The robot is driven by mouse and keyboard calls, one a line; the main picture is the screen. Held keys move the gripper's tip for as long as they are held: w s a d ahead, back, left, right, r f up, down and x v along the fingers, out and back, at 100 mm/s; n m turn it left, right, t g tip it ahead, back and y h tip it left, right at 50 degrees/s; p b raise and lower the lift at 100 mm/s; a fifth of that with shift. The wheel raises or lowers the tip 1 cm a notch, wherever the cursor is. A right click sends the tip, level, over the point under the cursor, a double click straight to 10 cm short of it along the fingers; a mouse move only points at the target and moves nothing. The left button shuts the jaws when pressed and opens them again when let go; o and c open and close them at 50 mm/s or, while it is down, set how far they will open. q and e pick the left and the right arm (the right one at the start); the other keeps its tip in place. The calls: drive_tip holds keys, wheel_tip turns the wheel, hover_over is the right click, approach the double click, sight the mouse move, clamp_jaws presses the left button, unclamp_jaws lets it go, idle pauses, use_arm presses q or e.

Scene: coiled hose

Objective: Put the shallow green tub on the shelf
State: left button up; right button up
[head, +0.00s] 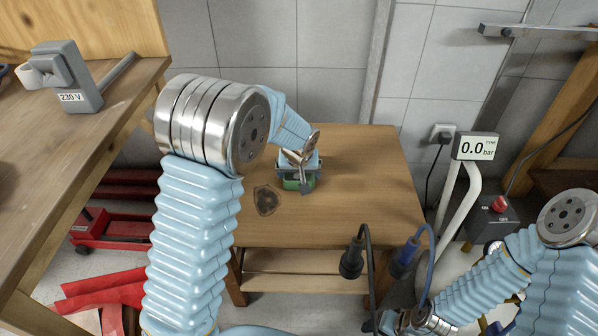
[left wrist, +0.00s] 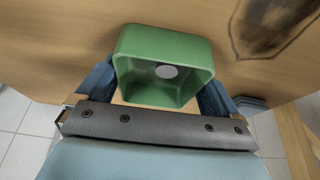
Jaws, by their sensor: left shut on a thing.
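A lower wooden shelf (head: 300,262) shows under the tabletop.
The tabletop (head: 360,205) is mostly clear, with a dark burn-like mark (head: 267,200). A black plug (head: 352,262) and a blue plug (head: 405,258) hang on cables before its right front. A workbench (head: 110,125) stands left; a pressure display (head: 475,147) stands right.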

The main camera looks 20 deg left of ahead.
use_arm(q)
drive_tip(key=shift+f, duration=0.1)
drive_tip(key=o, duration=0.8)
